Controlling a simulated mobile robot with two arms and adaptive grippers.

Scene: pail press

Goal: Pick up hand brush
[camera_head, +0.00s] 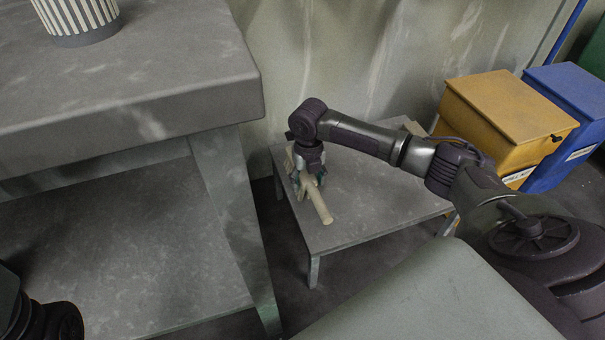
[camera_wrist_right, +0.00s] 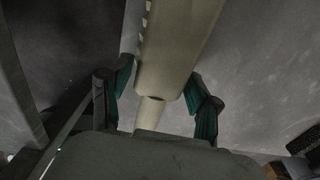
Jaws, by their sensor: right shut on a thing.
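The hand brush (camera_head: 319,203) is a pale beige brush with a round handle. It is at the left part of the low grey table (camera_head: 375,200), its handle pointing toward the front. My right gripper (camera_head: 308,180) comes down on it from above and is shut on it. In the right wrist view the brush (camera_wrist_right: 178,45) runs between the two green-padded fingers of my right gripper (camera_wrist_right: 163,95). The fingers hide part of the brush. I cannot tell whether the brush still touches the tabletop. My left gripper is out of view.
A tall grey workbench (camera_head: 130,85) stands at the left, with a striped pail (camera_head: 80,18) on top and a lower shelf (camera_head: 130,240). A yellow bin (camera_head: 510,115) and a blue bin (camera_head: 575,105) stand at the right. A wall closes the back. Much of the low tabletop is clear.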

